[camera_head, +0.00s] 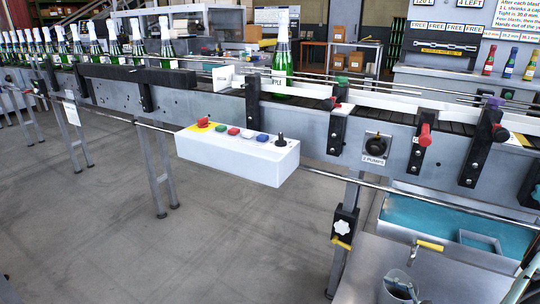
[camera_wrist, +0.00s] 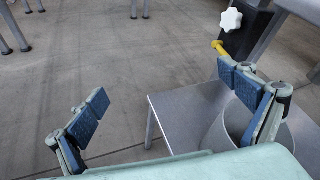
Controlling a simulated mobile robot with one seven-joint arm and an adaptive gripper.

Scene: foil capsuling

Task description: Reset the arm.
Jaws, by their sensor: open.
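My gripper (camera_wrist: 168,104) shows in the wrist view with its two blue-padded fingers spread wide apart and nothing between them. Bare floor and the edge of a grey table lie beyond the fingers. The gripper is not clearly visible in the head view. The bottling conveyor (camera_head: 225,100) crosses the head view, with a foil-topped green bottle (camera_head: 282,55) standing on it near the middle. A white control box (camera_head: 238,152) with coloured buttons and a black stick is fixed to its front.
A grey side table (camera_wrist: 188,108) stands at the right, with a grey round container (camera_wrist: 222,135) partly behind my right finger. A white star knob (camera_wrist: 231,19) and yellow handle (camera_wrist: 218,47) are above it. A blue-lined basin (camera_head: 425,218) lies under the conveyor. Floor at left is clear.

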